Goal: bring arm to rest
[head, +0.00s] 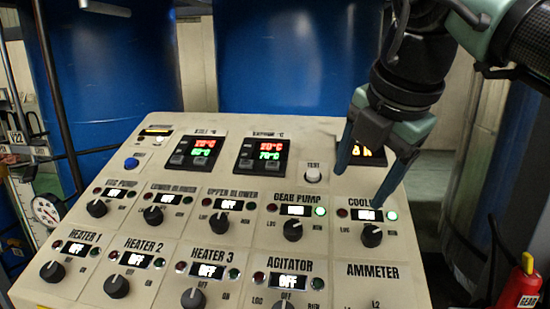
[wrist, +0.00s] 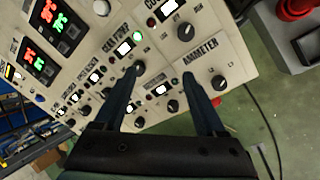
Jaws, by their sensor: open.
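My gripper (head: 358,190) is open and empty, in front of the upper right part of the control panel in the head view. Its two blue fingers point down, one near the white TEST button (head: 313,175), the other just above the cooling knob (head: 371,236). I cannot tell whether a finger touches the panel. In the wrist view the spread fingers (wrist: 160,76) lie over the panel around the gear pump, agitator and ammeter labels, with nothing between them. My arm comes in from the upper right and hides part of a display (head: 362,151).
The sloped beige panel (head: 330,262) carries several knobs and two red-green displays (head: 262,153). Large blue tanks (head: 285,60) stand behind it. A red bottle (head: 521,285) is at the lower right. A red button on a grey box (wrist: 292,8) shows in the wrist view beside green floor (wrist: 265,125).

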